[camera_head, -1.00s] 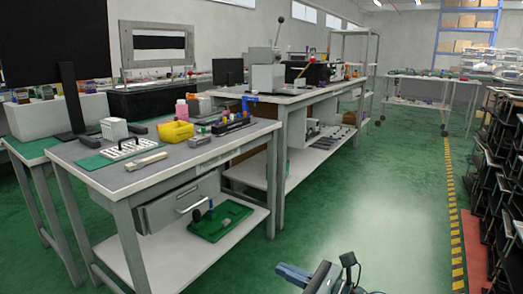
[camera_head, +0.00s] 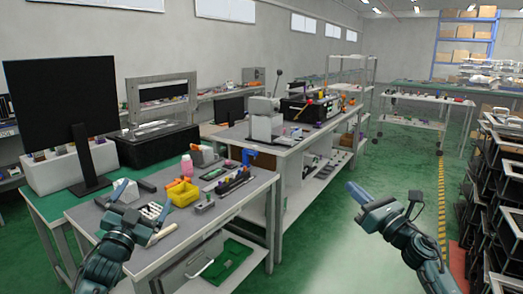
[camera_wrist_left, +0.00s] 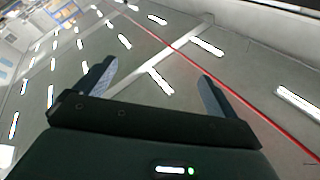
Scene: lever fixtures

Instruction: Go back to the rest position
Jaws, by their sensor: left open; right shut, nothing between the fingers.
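My left gripper (camera_head: 124,208) shows in the head view at the lower left, raised in front of the near workbench and covering part of its top. The left wrist view shows its two fingers (camera_wrist_left: 155,86) spread apart with nothing between them, pointing up at the ceiling. My right gripper (camera_head: 364,197) is at the right of centre in the head view, over the green floor, pointing up and to the left. It is closed and holds nothing. Both grippers look clear of any object.
The near workbench (camera_head: 225,207) carries a yellow bin (camera_head: 184,193), a pink bottle (camera_head: 187,167) and small tools. A grey lever machine (camera_head: 267,120) stands on the bench behind. Black racks (camera_head: 500,190) line the right side. Green floor lies open between benches and racks.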

